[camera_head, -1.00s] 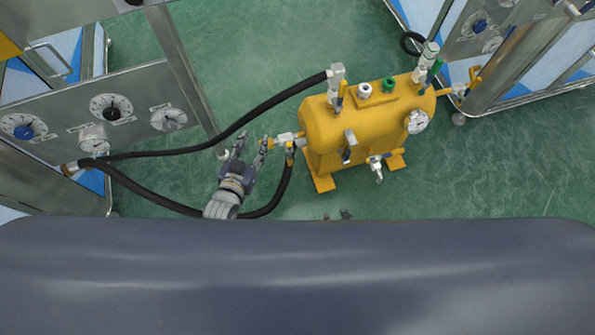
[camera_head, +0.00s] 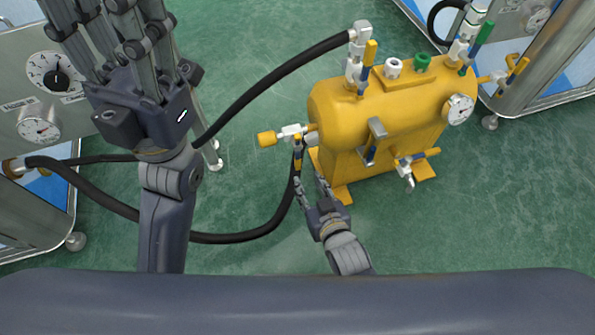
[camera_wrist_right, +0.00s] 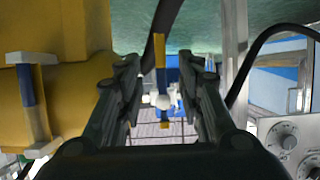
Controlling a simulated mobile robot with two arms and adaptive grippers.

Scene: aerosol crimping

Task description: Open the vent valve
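The yellow tank (camera_head: 385,115) stands on the floor with several lever valves. A silver valve (camera_head: 291,131) with a yellow end piece (camera_head: 266,138) and a hanging yellow and blue lever (camera_head: 298,152) is at its left end. My right gripper (camera_head: 312,187) is open and empty, just below that lever. In the right wrist view, a yellow and blue lever (camera_wrist_right: 160,62) on a silver valve (camera_wrist_right: 164,101) shows beyond and between the spread fingers (camera_wrist_right: 160,85), not touched. My left gripper (camera_head: 110,15) is raised at upper left, fingers spread and empty, tips partly cut off.
A black hose (camera_head: 275,85) runs to the tank's top left valve (camera_head: 357,60); another (camera_head: 240,237) loops below the left valve. A panel with gauges (camera_head: 40,105) stands at left, partly behind my left arm. A metal cart (camera_head: 540,60) is at right.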

